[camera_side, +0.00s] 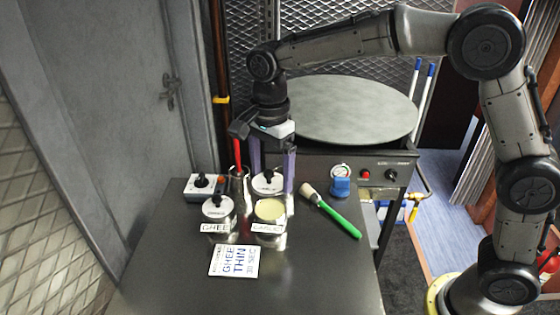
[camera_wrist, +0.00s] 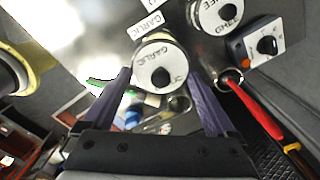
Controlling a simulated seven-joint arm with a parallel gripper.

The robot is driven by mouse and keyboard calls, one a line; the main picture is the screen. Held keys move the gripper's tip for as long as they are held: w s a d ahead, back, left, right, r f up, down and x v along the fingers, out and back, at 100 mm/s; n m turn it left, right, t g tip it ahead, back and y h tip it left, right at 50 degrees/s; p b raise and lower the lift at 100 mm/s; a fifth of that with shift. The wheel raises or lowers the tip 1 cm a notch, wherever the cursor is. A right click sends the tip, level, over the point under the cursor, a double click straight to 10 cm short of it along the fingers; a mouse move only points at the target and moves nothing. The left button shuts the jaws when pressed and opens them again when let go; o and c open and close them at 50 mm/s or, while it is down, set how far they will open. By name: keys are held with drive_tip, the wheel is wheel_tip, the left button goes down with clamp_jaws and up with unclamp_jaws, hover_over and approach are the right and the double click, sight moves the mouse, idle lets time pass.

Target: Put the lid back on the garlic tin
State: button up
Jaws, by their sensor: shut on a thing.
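The garlic tin (camera_side: 270,212) stands on the dark counter with its top open and a cream-coloured surface showing. A GARLIC card (camera_side: 268,228) is at its front. My gripper (camera_side: 272,187) points down with its two purple fingers shut on the garlic lid (camera_side: 267,183). The lid is white with a black knob and sits above and behind the tin's opening in the side view. The wrist view shows the lid (camera_wrist: 160,68), marked GARLIC, between the fingers. There it hides what lies beneath. How high the lid is over the tin is hard to tell.
The lidded ghee tin (camera_side: 217,207) stands close on the left. Behind it are a box with a black dial (camera_side: 203,187) and a metal cup (camera_side: 238,185) with a red-handled tool. A green-handled brush (camera_side: 335,212) lies right; a ghee note (camera_side: 233,261) lies in front.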

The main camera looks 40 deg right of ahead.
drive_tip(key=shift+f, duration=3)
drive_tip(key=shift+f, duration=0.25)
drive_tip(key=o, duration=1)
drive_tip(key=shift+r, duration=0.1)
drive_tip(key=shift+r, duration=3.4)
